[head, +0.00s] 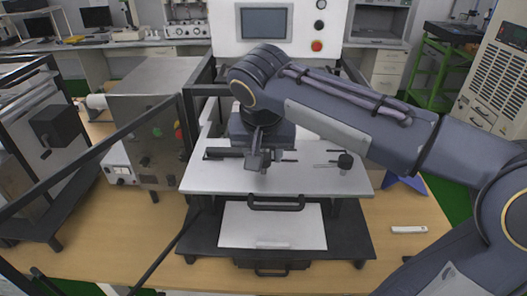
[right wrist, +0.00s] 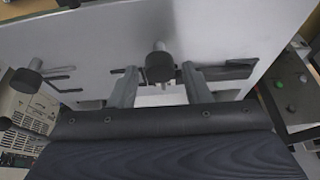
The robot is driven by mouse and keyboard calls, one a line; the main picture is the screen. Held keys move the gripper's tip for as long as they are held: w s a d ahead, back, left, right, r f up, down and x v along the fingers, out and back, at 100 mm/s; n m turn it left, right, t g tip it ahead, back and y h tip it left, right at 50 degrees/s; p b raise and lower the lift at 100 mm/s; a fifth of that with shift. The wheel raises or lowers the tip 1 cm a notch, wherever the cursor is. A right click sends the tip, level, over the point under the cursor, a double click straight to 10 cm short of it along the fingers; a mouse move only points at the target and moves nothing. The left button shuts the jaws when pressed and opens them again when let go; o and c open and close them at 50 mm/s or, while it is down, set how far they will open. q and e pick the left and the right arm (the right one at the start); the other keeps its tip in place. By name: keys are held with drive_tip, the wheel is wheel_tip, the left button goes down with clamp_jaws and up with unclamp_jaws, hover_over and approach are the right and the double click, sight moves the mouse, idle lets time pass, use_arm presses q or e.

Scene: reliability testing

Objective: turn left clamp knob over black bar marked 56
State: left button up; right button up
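A light grey plate (head: 310,181) on the test machine carries two black clamp knobs. The left knob (right wrist: 159,66) shows in the right wrist view between my right gripper's fingertips (right wrist: 160,70), with a visible gap on each side. In the head view my right gripper (head: 262,160) is over the plate's left part and hides that knob. The gripper is open. A black bar (head: 224,153) reaches left from under the gripper, and it also shows in the right wrist view (right wrist: 228,72). No number is legible. The right knob (head: 345,160) stands apart; it also shows in the right wrist view (right wrist: 26,79). My left gripper is not in view.
A black handle (head: 276,203) is at the plate's front edge, above a lower white tray (head: 240,226). A metal control box (head: 150,135) stands to the left. A small white object (head: 409,229) lies on the wooden table at right. Dark frame bars cross the left side.

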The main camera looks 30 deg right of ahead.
drive_tip(key=shift+o, duration=0.3)
drive_tip(key=shift+r, duration=0.1)
drive_tip(key=v, duration=0.7)
drive_tip(key=shift+r, duration=0.35)
drive_tip(key=shift+a, duration=0.1)
